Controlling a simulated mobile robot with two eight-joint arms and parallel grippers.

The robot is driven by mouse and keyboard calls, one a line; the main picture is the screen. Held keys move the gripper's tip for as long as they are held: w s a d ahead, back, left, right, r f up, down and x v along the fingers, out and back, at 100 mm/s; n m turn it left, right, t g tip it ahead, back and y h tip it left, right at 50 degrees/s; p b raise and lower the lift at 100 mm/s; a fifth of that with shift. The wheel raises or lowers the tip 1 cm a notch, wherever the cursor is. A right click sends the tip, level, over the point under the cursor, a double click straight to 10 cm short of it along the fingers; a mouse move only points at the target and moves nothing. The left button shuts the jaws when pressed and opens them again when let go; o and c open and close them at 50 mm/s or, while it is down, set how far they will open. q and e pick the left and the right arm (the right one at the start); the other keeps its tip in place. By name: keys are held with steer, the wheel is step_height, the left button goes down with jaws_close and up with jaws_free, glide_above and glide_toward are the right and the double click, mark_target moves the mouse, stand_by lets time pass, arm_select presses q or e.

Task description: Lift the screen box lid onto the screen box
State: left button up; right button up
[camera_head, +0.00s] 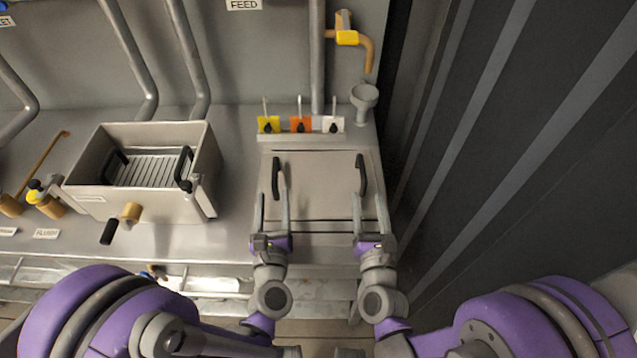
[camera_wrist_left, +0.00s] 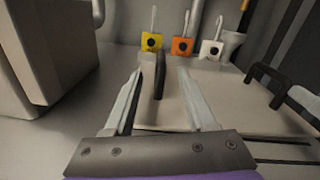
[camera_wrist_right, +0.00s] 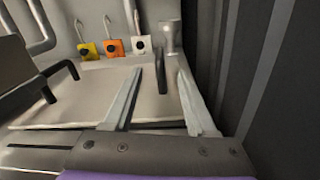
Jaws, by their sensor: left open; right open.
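The screen box lid (camera_head: 318,182) is a flat metal plate with two black handles. It lies on the counter right of the screen box. Its left handle (camera_head: 277,178) is just beyond my left gripper (camera_head: 273,198), which is open. Its right handle (camera_head: 361,175) is just beyond my right gripper (camera_head: 370,198), also open. In the left wrist view the left handle (camera_wrist_left: 160,80) shows between the open fingers. In the right wrist view the right handle (camera_wrist_right: 161,72) shows between the open fingers. The screen box (camera_head: 146,205) is an open-topped metal box with a slatted screen inside.
Yellow, orange and white tagged levers (camera_head: 300,124) stand behind the lid. A grey cup-shaped fitting (camera_head: 364,97) is at the back right. A dark ribbed wall (camera_head: 470,130) closes off the right side. Bare counter (camera_head: 237,190) lies between box and lid.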

mark_target(275, 162)
arm_select(q)
steer(key=shift+w, duration=0.1)
arm_select(e)
steer(key=shift+w, duration=0.1)
arm_select(q)
steer(key=w, duration=1)
steer(key=shift+w+a, duration=0.35)
arm_select(e)
steer(key=w, duration=1)
steer(key=shift+w+a, duration=0.3)
steer(key=shift+a, duration=0.05)
arm_select(q)
jaws_close()
arm_select(e)
jaws_close()
